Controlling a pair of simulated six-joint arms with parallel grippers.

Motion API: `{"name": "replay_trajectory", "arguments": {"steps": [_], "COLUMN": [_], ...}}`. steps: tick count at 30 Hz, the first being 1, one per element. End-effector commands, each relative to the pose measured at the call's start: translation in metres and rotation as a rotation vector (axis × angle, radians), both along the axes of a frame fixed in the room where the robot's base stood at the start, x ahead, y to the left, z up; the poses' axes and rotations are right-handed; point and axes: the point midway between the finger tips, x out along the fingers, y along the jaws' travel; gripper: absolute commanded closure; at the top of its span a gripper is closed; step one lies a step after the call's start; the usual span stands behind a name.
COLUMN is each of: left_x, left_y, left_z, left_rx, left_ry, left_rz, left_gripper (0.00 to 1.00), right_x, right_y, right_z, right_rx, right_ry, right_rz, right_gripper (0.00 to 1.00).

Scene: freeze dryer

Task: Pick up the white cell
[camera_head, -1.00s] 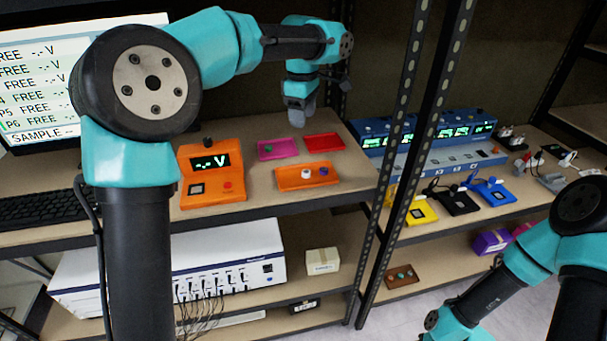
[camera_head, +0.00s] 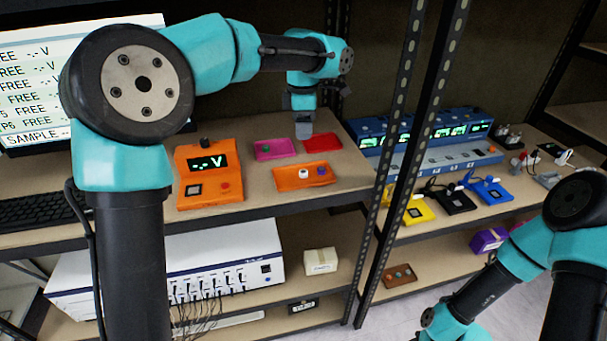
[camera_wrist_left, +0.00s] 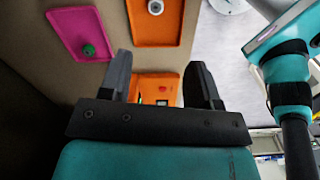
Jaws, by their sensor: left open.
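The white cell (camera_head: 304,173) stands in the orange tray (camera_head: 286,186) on the upper shelf, beside a blue-purple cell (camera_head: 322,171). My left gripper (camera_head: 303,130) hangs behind and above the orange tray, over the red tray area. Its two fingers (camera_wrist_left: 158,68) are apart with nothing between them, away from the cell. My right gripper is out of view; only the right arm shows.
A pink tray (camera_head: 284,150) with a green cell (camera_head: 266,149) and a red tray (camera_head: 325,143) lie close by. An orange voltage meter (camera_head: 210,178) stands left of the trays. A perforated black rack post (camera_head: 400,110) rises to the right.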

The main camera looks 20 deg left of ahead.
Motion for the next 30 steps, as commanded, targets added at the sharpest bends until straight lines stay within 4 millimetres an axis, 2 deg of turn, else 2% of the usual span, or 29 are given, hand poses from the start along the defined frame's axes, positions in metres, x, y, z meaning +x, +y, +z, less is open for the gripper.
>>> {"name": "replay_trajectory", "arguments": {"steps": [3, 15, 19, 30], "left_x": [0.000, 0.001, 0.000, 0.001], "left_y": [0.001, 0.001, 0.001, 0.000], "left_z": [-0.022, -0.086, -0.094, -0.097], "left_rx": [0.001, 0.001, 0.001, 0.000], "left_ry": [0.003, 0.003, 0.001, 0.001], "left_rz": [0.000, 0.001, 0.000, 0.000], "left_gripper": [0.43, 0.43, 0.43, 0.43], "right_x": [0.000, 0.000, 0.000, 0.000], "right_y": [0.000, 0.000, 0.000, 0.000], "right_z": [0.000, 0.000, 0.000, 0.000], "right_rx": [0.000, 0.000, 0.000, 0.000], "right_ry": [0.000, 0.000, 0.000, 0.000], "right_rz": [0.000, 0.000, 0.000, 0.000], "right_gripper": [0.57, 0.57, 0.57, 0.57]}}
